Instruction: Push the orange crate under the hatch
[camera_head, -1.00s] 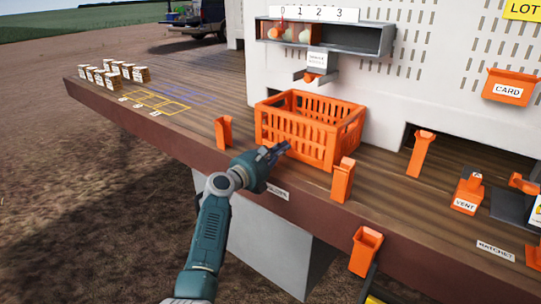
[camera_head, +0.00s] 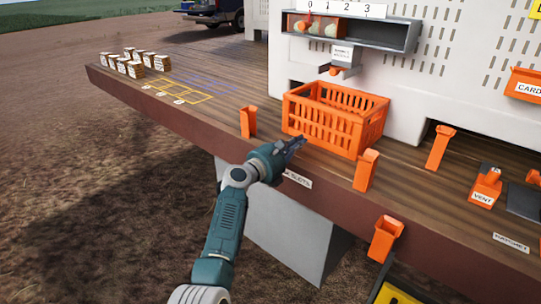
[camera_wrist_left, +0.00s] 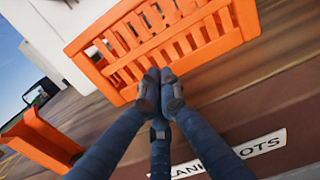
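The orange crate (camera_head: 330,128) stands upright on the wooden deck, against the white wall, with slatted sides. It looks empty. My left gripper (camera_head: 298,142) is at the crate's near side, towards its left corner. In the left wrist view its fingers (camera_wrist_left: 161,78) are together, with nothing between them. Their tips overlap the lower edge of the crate (camera_wrist_left: 190,52); I cannot tell if they touch it. A labelled chute (camera_head: 342,54) on the wall hangs above the crate, below a grey box numbered 0 to 3; I cannot tell whether this is the hatch. My right gripper is out of view.
Orange posts stand on the deck left (camera_head: 248,122) and right (camera_head: 366,170) of the crate. Another post (camera_head: 439,147) and a VENT block (camera_head: 485,187) are further right. Small labelled blocks (camera_head: 135,63) lie far left. The deck's front edge (camera_head: 330,205) is close to my arm.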

